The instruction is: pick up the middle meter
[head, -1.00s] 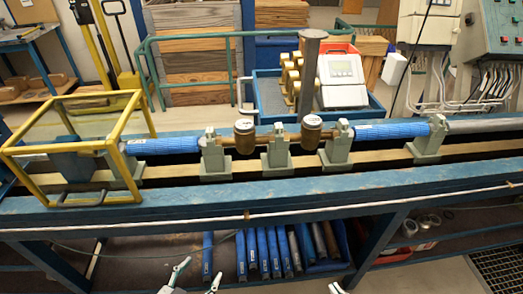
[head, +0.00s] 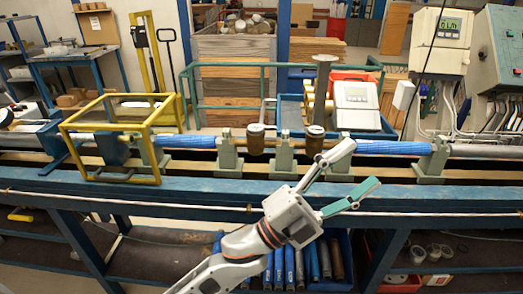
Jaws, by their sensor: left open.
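Two round, brownish meters with pale tops show on the pipe line of the bench: a left meter (head: 256,139) and a right meter (head: 315,140). Both are upright between grey clamps. Another dark round object with a pale part (head: 6,117) is cut off at the left edge; I cannot tell if it is a meter. My left gripper (head: 364,165) is open and empty, its fingers spread toward the upper right. It appears in front of the bench, right of and below the right meter, and its upper finger hides part of a clamp. My right gripper is out of view.
A yellow-framed box (head: 124,179) stands on the bench at left. Blue pipe sections (head: 392,148) lie along the line. A blue crate (head: 290,115) with a display unit (head: 357,95) is behind. The blue front beam (head: 430,198) runs below the meters.

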